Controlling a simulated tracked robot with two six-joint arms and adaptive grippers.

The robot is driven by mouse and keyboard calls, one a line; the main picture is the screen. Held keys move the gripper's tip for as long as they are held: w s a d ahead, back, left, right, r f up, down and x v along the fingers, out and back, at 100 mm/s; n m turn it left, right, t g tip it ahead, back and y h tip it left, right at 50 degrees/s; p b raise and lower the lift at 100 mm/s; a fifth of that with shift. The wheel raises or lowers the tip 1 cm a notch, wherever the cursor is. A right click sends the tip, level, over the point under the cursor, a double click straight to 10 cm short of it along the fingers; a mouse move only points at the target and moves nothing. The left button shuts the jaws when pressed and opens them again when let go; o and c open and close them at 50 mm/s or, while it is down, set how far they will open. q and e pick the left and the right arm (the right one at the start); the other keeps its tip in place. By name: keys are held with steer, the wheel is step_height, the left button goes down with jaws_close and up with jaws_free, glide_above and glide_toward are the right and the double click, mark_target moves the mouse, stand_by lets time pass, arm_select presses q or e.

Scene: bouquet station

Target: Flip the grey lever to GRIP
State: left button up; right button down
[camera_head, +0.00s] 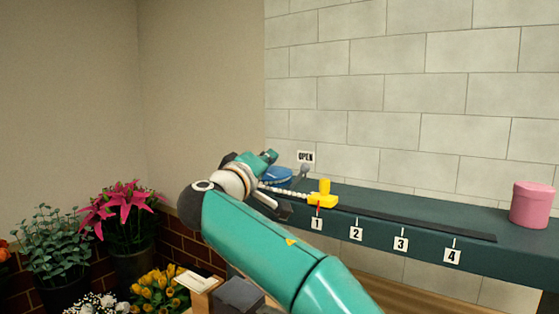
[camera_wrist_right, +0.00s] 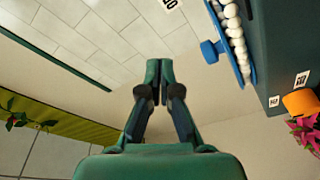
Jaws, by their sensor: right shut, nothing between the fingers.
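A small grey lever with a round knob (camera_head: 305,169) stands at the back of the dark green bench, just below the OPEN sign (camera_head: 306,156). No GRIP label can be made out. My right gripper (camera_head: 268,157) is left of the lever and apart from it in the head view. Its fingers are together and empty in the right wrist view (camera_wrist_right: 157,80). The lever does not show in the right wrist view. My left gripper is not in view.
A blue holder (camera_head: 275,175) with a row of white beads lies beside my right gripper. A yellow slider (camera_head: 321,198) sits at mark 1 of a black track. A pink round box (camera_head: 531,205) stands at the right. Flowers (camera_head: 125,210) fill the lower left.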

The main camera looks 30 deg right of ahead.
steer(key=b+v, duration=0.1)
steer(key=v, duration=0.6)
steer(key=shift+b, duration=0.35)
steer(key=shift+f, duration=0.1)
